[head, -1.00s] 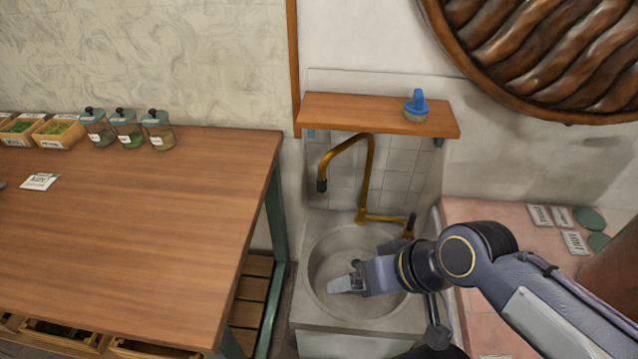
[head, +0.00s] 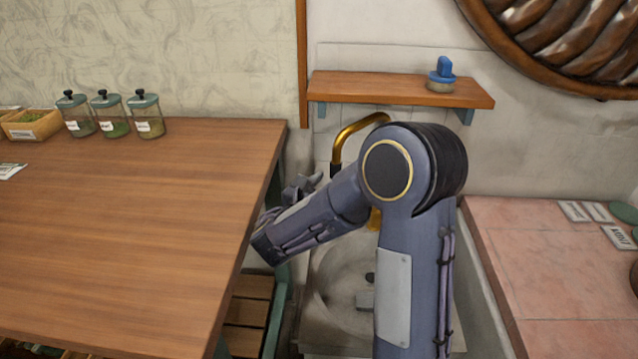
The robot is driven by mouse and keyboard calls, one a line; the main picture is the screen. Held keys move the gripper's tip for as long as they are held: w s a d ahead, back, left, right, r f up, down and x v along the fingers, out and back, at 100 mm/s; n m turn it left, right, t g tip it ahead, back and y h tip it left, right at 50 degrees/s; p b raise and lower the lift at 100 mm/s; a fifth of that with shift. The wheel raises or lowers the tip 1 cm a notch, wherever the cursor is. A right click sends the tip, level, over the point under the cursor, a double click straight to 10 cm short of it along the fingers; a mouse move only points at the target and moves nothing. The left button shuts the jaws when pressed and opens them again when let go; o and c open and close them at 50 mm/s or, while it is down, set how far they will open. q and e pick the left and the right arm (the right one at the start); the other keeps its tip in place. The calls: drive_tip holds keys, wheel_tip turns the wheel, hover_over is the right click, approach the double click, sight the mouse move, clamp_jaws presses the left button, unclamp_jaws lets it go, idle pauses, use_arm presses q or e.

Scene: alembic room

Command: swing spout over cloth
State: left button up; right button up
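The brass spout (head: 345,138) arches below the shelf, its dark tip pointing down at the left side of the sink (head: 318,318). My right arm crosses in front and hides most of the tap. A small grey piece (head: 365,300) lies in the sink bowl beside a dark round spot; I cannot tell if it is the cloth. What looks like part of my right gripper (head: 302,188) shows behind the forearm, just left of the spout tip. Its fingers are mostly hidden, and I cannot tell if it touches the spout. My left gripper is not in view.
A wooden table (head: 130,220) stands left, with jars (head: 145,115) at its back. A wooden shelf (head: 390,90) above the tap holds a blue-topped container (head: 440,76). A pink tiled counter (head: 545,270) with labels is right of the sink.

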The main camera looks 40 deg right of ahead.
sight(334, 170)
drive_tip(key=shift+w+a+f+n+t, duration=0.15)
drive_tip(key=shift+w+n+t, duration=0.2)
drive_tip(key=shift+w, duration=0.45)
drive_tip(key=x, duration=0.7)
drive_tip(key=shift+b, duration=0.3)
drive_tip(key=shift+c, duration=0.2)
clamp_jaws()
